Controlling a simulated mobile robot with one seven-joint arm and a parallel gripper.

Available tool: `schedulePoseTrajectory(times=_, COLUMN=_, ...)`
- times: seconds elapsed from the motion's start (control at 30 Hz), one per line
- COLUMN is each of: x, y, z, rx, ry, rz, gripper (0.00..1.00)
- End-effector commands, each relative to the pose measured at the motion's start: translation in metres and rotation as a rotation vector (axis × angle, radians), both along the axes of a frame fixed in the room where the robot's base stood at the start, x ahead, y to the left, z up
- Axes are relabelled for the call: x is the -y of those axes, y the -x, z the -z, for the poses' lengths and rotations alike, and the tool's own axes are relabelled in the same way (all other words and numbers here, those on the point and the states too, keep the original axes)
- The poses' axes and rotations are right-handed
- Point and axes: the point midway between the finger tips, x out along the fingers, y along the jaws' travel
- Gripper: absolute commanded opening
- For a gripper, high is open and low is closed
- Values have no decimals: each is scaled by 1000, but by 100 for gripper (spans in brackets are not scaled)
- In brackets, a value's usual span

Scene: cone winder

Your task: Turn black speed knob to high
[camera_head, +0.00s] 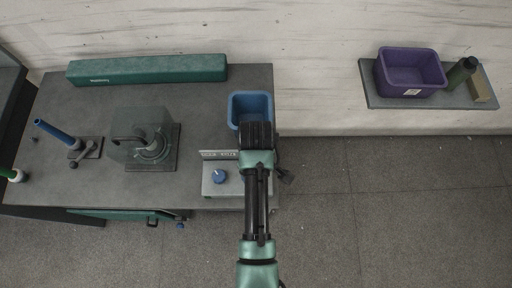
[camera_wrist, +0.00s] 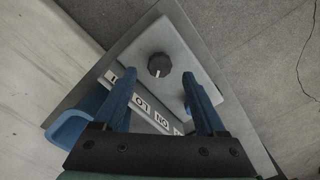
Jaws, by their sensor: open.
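The black knob (camera_wrist: 159,65) is round with a short white mark on its lower edge. The mark faces the label strip (camera_wrist: 149,110), nearer the LO label than the partly hidden label at the upper left. The knob sits on a grey control box (camera_head: 209,187). In the head view my arm hides it. My gripper (camera_wrist: 159,74) is open, its two blue fingers either side of the knob in the wrist picture. I cannot tell how far above the knob they are. My gripper also shows in the head view (camera_head: 256,128).
A blue knob (camera_head: 219,176) is on the same box, left of my arm. A blue bin (camera_head: 250,106) stands behind the box. A clear-covered device (camera_head: 148,144), a blue-handled post (camera_head: 58,134) and a green case (camera_head: 147,69) share the table (camera_head: 215,113). A shelf (camera_head: 420,100) is at right.

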Motion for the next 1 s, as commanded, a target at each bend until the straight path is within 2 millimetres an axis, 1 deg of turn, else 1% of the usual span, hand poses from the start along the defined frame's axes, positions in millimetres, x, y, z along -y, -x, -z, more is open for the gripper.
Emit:
schedulePoseTrajectory(times=0.03, x=0, y=1, z=8, rx=-3, ry=0, rz=0, gripper=74)
schedulePoseTrajectory(times=0.1, x=0, y=0, z=18, rx=-1, ry=0, rz=0, gripper=74)
schedulePoseTrajectory(times=0.23, x=0, y=0, z=30, rx=-1, ry=0, rz=0, gripper=74)
schedulePoseTrajectory(times=0.4, x=0, y=0, z=37, rx=1, ry=-1, rz=0, gripper=74)
schedulePoseTrajectory(times=0.63, x=0, y=0, z=37, rx=1, ry=0, rz=1, gripper=74)
schedulePoseTrajectory(times=0.67, x=0, y=0, z=37, rx=1, ry=0, rz=1, gripper=70)
schedulePoseTrajectory(times=0.8, x=0, y=0, z=37, rx=1, ry=0, rz=1, gripper=45)
schedulePoseTrajectory(times=0.87, x=0, y=0, z=37, rx=1, ry=0, rz=0, gripper=34)
schedulePoseTrajectory(times=0.9, x=0, y=0, z=37, rx=1, ry=0, rz=1, gripper=27)
schedulePoseTrajectory(times=0.97, x=0, y=0, z=37, rx=1, ry=0, rz=0, gripper=16)
schedulePoseTrajectory(times=1.0, x=0, y=0, z=37, rx=1, ry=0, rz=0, gripper=9)
